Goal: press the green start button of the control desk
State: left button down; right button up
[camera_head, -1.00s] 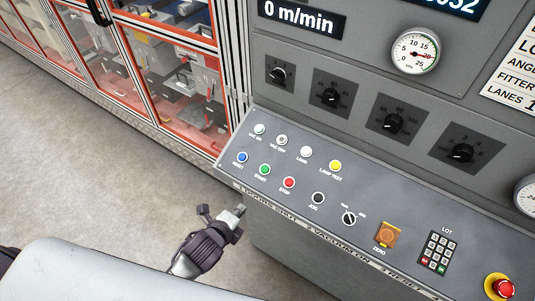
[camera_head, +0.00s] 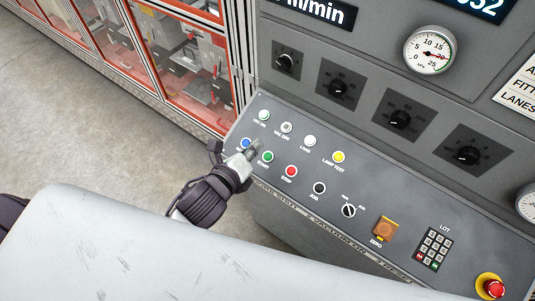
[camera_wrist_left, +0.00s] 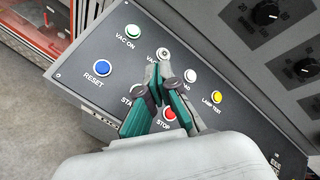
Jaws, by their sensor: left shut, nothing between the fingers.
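The green start button (camera_head: 267,156) is on the sloped panel of the grey control desk (camera_head: 330,215), between the blue reset button (camera_head: 245,143) and the red stop button (camera_head: 291,171). My left gripper (camera_head: 253,153) is shut and empty, with its tips over the panel just left of the start button in the head view. I cannot tell whether the tips touch the panel. In the left wrist view, the gripper (camera_wrist_left: 160,75) covers the start button and part of its label. My right gripper is not in view.
White buttons and a yellow lamp test button (camera_head: 339,157) sit in the upper row. A black jog button (camera_head: 319,188), a selector, a keypad (camera_head: 433,248) and a red emergency stop (camera_head: 494,288) are to the right. A glazed machine enclosure (camera_head: 175,60) stands behind at left.

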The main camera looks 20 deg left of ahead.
pick_arm(q)
jog(key=b, duration=0.7)
send_over(268, 156)
jog(key=s+a, duration=0.1)
jog(key=s, duration=0.2)
notch_tip(268, 156, down, 6)
jog(key=shift+s+a+f, duration=0.1)
jog(key=shift+a, duration=0.05)
jog(key=shift+w+d+f, duration=0.1)
jog(key=shift+w+f, duration=0.2)
jog(key=shift+f, duration=0.2)
jog(key=shift+w+d+f, duration=0.1)
jog(key=shift+w+f, duration=0.15)
jog(key=shift+f, duration=0.2)
jog(key=shift+w+f, duration=0.1)
jog(key=shift+f, duration=0.05)
jog(key=shift+w+f, duration=0.1)
jog(key=shift+f, duration=0.1)
jog(key=shift+w+d+f, duration=0.1)
jog(key=shift+d+f, duration=0.05)
jog(key=shift+f, duration=0.35)
dwell(0.6)
jog(key=shift+s+r+p, duration=0.3)
jog(key=shift+r+p, duration=0.55)
jog(key=shift+p, duration=0.1)
